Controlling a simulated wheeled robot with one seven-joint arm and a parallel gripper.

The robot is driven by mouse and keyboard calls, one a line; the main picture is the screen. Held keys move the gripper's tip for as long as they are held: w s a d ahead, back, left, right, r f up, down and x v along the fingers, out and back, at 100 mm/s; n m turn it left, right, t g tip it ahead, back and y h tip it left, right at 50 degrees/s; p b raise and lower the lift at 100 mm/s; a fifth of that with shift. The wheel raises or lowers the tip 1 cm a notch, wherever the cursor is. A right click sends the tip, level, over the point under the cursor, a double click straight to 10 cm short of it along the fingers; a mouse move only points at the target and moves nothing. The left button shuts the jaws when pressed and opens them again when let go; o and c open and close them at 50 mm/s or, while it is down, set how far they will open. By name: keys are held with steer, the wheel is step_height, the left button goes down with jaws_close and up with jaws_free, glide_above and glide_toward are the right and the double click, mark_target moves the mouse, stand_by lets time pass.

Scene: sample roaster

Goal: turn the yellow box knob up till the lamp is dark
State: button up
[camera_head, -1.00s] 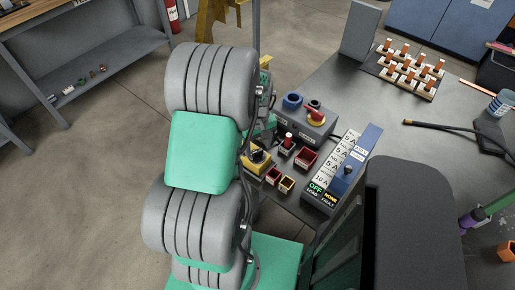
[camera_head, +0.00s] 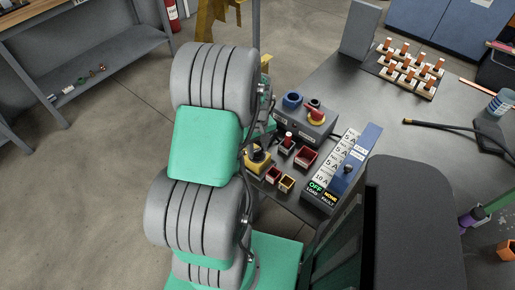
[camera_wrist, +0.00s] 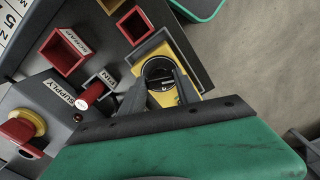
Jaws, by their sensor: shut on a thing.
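The yellow box (camera_head: 259,168) stands near the left edge of the dark bench, partly behind my arm. In the wrist view the yellow box (camera_wrist: 188,83) has a round black knob (camera_wrist: 159,70) on top. My gripper (camera_wrist: 161,83) is at this knob, with its dark fingers on either side of it, shut on it. A small dark red spot (camera_wrist: 78,117) on the grey supply box may be a lamp; I cannot tell whether it is the task's lamp. In the head view my arm hides most of my gripper.
Small red bins (camera_head: 306,158) and a red-topped pin (camera_wrist: 93,91) stand close beside the yellow box. The grey supply box (camera_head: 302,122) has a red and yellow knob. A rack of orange-topped pegs (camera_head: 406,76) is farther back.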

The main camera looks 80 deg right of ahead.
jaws_close()
steer(key=shift+m, duration=0.5)
steer(key=m, duration=0.3)
steer(key=shift+m, duration=2.4)
steer(key=shift+w, duration=0.1)
steer(key=o, duration=1.1)
jaws_free()
